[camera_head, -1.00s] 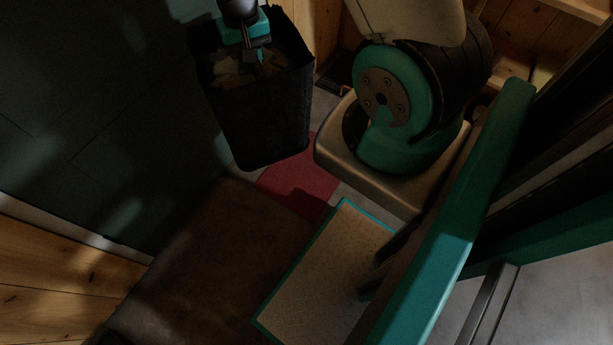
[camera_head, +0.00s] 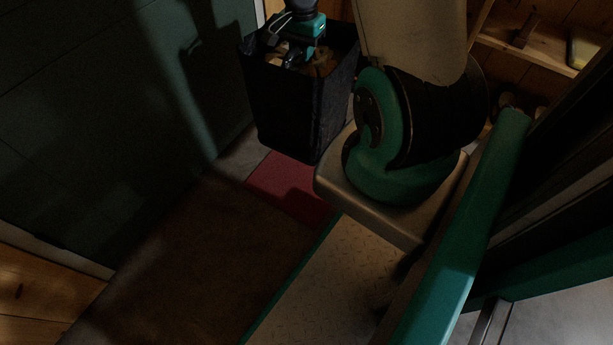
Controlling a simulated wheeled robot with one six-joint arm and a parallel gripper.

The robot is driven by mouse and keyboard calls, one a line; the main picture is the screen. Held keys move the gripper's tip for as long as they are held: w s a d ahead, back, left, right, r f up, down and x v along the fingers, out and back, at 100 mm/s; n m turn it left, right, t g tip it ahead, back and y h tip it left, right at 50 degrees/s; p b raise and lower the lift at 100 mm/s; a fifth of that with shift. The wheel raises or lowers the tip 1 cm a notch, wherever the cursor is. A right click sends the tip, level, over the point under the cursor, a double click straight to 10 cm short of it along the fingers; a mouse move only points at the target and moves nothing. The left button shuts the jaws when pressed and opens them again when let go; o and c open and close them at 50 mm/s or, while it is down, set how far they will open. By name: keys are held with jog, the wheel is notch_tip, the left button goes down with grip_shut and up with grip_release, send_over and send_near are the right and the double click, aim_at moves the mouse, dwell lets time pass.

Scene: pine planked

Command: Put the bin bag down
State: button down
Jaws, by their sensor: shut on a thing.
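The bin bag (camera_head: 295,105) is a black, open-topped bag with brownish and pale rubbish showing inside its mouth. It hangs upright at the upper middle of the head view, left of my arm. My gripper (camera_head: 293,57) reaches down into the mouth of the bag and is shut on it. The fingertips are dark and partly lost among the rubbish, so the exact hold is hard to see. The bag's lower end is in front of a red patch of floor (camera_head: 287,187); I cannot tell if it touches the floor.
A dark green panelled surface (camera_head: 90,120) fills the left side. A brown mat (camera_head: 190,260) covers the floor at lower middle. Wooden shelves (camera_head: 540,50) with small items stand at the upper right. A pine plank wall base (camera_head: 40,290) is at lower left.

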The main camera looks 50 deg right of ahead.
jog(key=shift+m, duration=0.4)
jog(key=f+b, duration=0.3)
jog(key=f, duration=0.4)
jog(key=f+b, duration=0.4)
jog(key=f, duration=0.3)
jog(key=d+f+b, duration=0.1)
jog(key=f+b, duration=0.2)
jog(key=f, duration=0.4)
jog(key=shift+s+f+b, duration=0.25)
jog(key=shift+b, duration=0.1)
jog(key=shift+f, duration=0.1)
jog(key=c, duration=1)
grip_release()
notch_tip(320, 180, up, 12)
jog(key=p, duration=0.7)
